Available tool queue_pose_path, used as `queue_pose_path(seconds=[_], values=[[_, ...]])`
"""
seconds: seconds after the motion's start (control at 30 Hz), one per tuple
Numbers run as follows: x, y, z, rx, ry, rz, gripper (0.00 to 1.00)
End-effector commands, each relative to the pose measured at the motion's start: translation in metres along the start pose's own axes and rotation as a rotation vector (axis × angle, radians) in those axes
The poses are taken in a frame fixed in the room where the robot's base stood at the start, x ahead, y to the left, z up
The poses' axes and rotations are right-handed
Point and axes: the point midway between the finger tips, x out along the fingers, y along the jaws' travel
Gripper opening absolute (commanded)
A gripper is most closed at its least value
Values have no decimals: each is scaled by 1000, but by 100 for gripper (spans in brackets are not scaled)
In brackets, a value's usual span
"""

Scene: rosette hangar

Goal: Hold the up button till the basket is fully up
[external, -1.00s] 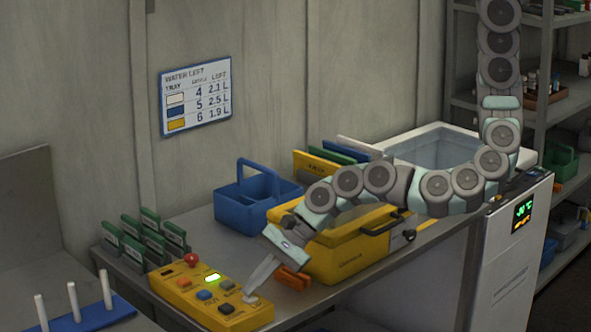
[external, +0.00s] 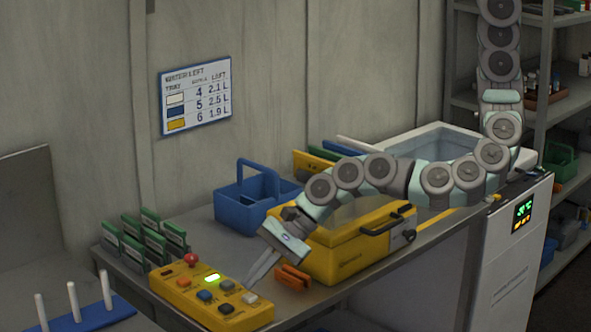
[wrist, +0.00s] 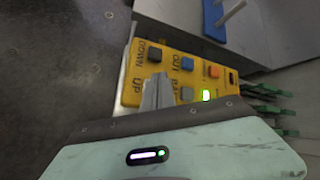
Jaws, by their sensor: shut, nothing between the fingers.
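The yellow control box (external: 200,300) sits at the table's front left corner. Its white button (external: 250,298) is at the near right end; in the wrist view the "UP" label (wrist: 137,103) is beside the spot my fingers cover. The dark button (external: 226,308), by the "DOWN" label in the wrist view (wrist: 155,53), is next to it. My gripper (external: 250,284) is shut and empty, fingers pointing down just above the white button; whether they touch it I cannot tell. A white-rimmed tank (external: 445,130) stands at the back right; I cannot make out a basket.
A red knob (external: 191,259) and a lit green lamp (external: 212,277) are on the box. Orange clips (external: 293,278) and a yellow case (external: 345,262) stand to its right, green racks (external: 150,238) behind left, a blue caddy (external: 250,205) behind.

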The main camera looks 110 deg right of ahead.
Motion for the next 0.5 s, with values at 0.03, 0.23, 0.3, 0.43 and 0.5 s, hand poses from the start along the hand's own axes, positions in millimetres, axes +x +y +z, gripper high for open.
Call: queue_pose_path(seconds=[0.03,0.23,0.3,0.43,0.5], values=[[-1,-1,1,0,0,0,0],[-12,-9,9,0,-1,-1,0],[-17,-13,12,0,-1,-1,0],[-26,-19,19,-1,1,-1,0],[-31,-23,22,-1,0,-1,0]])
